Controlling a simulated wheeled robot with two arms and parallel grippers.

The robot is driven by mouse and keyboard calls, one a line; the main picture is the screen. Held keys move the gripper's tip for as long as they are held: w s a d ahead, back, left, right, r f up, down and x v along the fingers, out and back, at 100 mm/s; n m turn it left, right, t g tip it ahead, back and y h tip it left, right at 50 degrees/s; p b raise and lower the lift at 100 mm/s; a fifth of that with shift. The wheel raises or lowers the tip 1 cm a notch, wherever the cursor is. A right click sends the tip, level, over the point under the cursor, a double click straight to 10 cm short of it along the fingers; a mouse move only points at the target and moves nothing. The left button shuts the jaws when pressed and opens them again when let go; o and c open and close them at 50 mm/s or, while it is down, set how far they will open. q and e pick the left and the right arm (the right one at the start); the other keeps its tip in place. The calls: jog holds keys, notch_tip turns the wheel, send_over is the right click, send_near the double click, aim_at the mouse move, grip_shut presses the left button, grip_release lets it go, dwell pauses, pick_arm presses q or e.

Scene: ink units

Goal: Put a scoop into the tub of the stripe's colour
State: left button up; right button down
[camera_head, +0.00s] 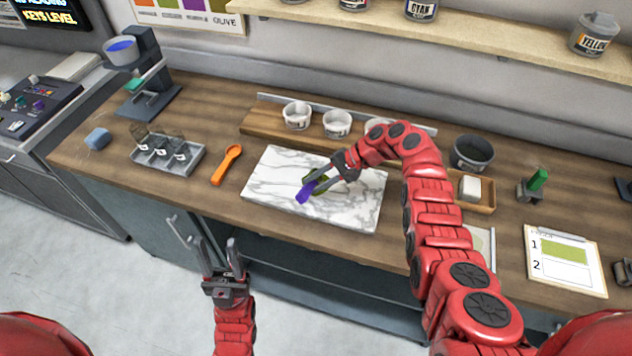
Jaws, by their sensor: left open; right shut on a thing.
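My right gripper (315,186) is over the white marble slab (265,182), shut on a small purple tool (305,194). A patch of olive green shows by its fingers; I cannot tell whether it is on the tool or the slab. My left gripper (233,258) is open and empty in front of the bench edge. White tubs stand in a row on a wooden board behind the slab: a left one (297,115), a middle one (337,123) and one partly hidden by my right arm. A card (565,260) at the right bears an olive-green stripe (564,250) beside the number 1.
An orange scoop-like tool (227,164) lies left of the slab, near a grey tray (166,157). A dark round pot (472,153), a white block (469,188) and a green-topped item (536,181) stand at the right. A shelf (470,37) with ink cans runs above.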

jog(key=shift+r, duration=0.1)
notch_tip(320, 180, up, 5)
jog(key=p, duration=0.4)
jog(key=shift+p, duration=0.3)
dwell(0.4)
